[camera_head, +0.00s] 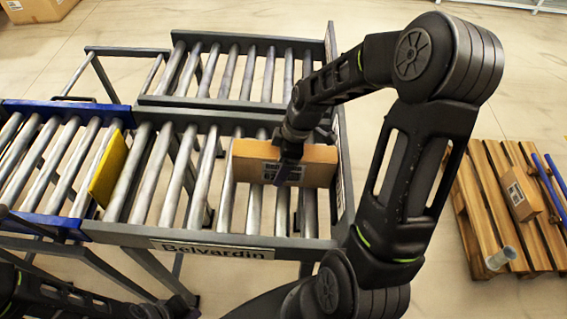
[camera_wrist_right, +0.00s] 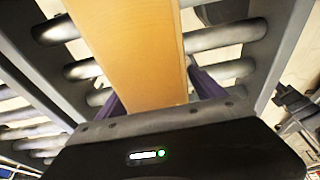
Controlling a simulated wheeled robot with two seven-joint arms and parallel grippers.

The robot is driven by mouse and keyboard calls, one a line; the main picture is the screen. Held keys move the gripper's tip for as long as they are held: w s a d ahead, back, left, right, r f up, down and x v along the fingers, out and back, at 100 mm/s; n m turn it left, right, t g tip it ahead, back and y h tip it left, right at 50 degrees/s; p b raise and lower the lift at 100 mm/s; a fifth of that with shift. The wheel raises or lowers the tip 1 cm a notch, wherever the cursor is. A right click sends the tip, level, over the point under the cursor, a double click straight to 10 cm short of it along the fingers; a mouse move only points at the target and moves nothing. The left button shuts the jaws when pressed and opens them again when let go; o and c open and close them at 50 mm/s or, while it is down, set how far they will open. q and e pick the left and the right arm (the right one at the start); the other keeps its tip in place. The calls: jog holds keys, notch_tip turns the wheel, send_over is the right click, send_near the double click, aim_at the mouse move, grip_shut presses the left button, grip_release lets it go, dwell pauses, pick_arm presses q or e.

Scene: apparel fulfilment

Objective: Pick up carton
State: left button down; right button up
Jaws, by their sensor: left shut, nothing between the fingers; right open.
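The carton (camera_head: 244,160) is a brown box standing on edge on the roller conveyor, near its right end, with a printed label on its front face. In the right wrist view the carton (camera_wrist_right: 130,50) shows its narrow tan top. My right gripper (camera_head: 287,174) reaches down onto the carton's upper edge. It is open, with its purple fingers on either side of the carton; contact cannot be told. My left gripper (camera_head: 178,309) is low at the bottom left, shut and empty, in front of the conveyor and apart from the carton.
A grey roller conveyor (camera_head: 205,240) with a raised side rail holds the carton. A yellow plate (camera_head: 109,168) stands across the rollers at left, by a blue-framed section (camera_head: 40,222). A wooden pallet (camera_head: 487,205) with a small box (camera_head: 521,194) lies at right. Another carton (camera_head: 38,9) sits top left.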

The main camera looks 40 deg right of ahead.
jog(key=shift+c, duration=0.4)
grip_shut()
dwell(0.6)
